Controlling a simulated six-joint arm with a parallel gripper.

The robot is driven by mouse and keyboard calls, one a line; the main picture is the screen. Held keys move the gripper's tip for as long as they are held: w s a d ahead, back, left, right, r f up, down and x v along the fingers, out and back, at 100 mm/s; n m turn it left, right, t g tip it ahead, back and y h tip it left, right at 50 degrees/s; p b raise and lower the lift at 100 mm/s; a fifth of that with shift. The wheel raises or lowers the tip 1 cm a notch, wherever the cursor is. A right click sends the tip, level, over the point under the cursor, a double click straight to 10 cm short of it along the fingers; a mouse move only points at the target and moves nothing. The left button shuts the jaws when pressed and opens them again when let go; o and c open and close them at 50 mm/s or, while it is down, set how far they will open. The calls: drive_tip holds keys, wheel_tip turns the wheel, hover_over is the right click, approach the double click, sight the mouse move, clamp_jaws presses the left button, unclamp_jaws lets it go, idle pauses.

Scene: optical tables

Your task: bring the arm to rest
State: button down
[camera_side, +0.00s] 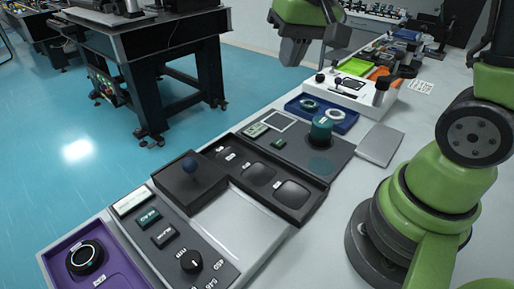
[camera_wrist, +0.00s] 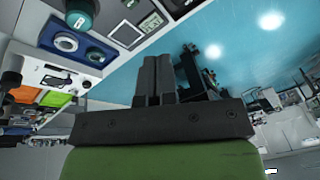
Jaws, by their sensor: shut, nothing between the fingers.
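My gripper (camera_side: 293,50) is at the top middle of the side view, held in the air above the far part of the bench and apart from everything on it. In the wrist view the two dark fingers of my gripper (camera_wrist: 156,78) lie side by side, shut, with nothing held. My green arm shows at the right of the side view.
The white bench (camera_side: 318,212) carries a joystick box (camera_side: 190,185), a dark tray (camera_side: 270,180), a teal knob (camera_side: 321,131), a blue tray (camera_side: 345,117) and a purple tray (camera_side: 70,262). A black optical table (camera_side: 150,45) stands across the blue floor.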

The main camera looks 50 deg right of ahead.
drive_tip(key=s+a+r+t, duration=0.2)
drive_tip(key=s+r, duration=0.1)
drive_tip(key=s, duration=0.3)
drive_tip(key=s+a+r+n+t+y, duration=0.1)
drive_tip(key=s+a+r, duration=0.1)
drive_tip(key=s, duration=0.5)
drive_tip(key=shift+a+r+t+y, duration=0.3)
drive_tip(key=shift+a+r+t, duration=0.1)
drive_tip(key=shift+a, duration=0.4)
